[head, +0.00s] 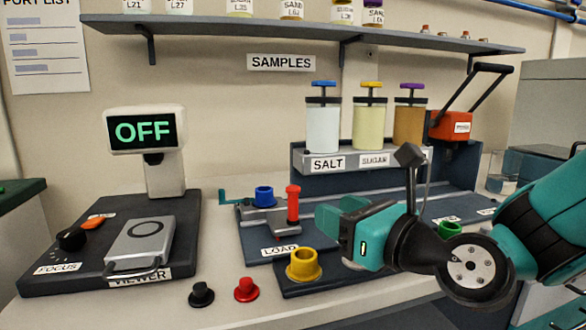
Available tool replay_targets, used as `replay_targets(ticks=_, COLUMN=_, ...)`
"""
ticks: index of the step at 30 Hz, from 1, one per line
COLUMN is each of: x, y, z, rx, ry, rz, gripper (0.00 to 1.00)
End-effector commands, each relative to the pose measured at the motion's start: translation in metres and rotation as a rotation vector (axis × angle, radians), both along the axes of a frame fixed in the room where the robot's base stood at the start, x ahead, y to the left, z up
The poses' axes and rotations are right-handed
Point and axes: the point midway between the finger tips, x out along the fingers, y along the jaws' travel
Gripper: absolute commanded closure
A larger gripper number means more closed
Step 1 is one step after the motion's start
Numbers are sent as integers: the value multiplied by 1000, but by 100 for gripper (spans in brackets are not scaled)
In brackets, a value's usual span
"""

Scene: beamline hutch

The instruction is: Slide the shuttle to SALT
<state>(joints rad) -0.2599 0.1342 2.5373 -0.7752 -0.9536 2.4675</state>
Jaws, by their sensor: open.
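The shuttle appears to be the grey carriage (268,224) with an upright red handle (293,204), at the left end of the dark track base (256,245) near the LOAD label (280,250). A blue cup (264,197) is at the carriage; whether it rests on it I cannot tell. The SALT label (327,164) is on the shelf below a pale, blue-topped canister (323,125), behind and right of the handle. My gripper (328,217) is open, close to the right of the red handle, with no contact clearly visible. My gripper and wrist hide part of the track.
A yellow cup (304,266) stands in front of the track, and a green cup (449,230) is to the right. Black (201,295) and red (246,290) knobs are at the front. The OFF display (146,131) and viewer base (60,278) are left. A red-bodied lever device (451,126) is back right.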

Motion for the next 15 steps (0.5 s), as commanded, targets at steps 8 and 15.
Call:
replay_targets(ticks=8, x=20, y=14, z=4, rx=-1, ry=9, rz=-5, gripper=56)
replay_targets(ticks=15, x=60, y=48, z=6, rx=-3, ry=3, rz=-2, gripper=56)
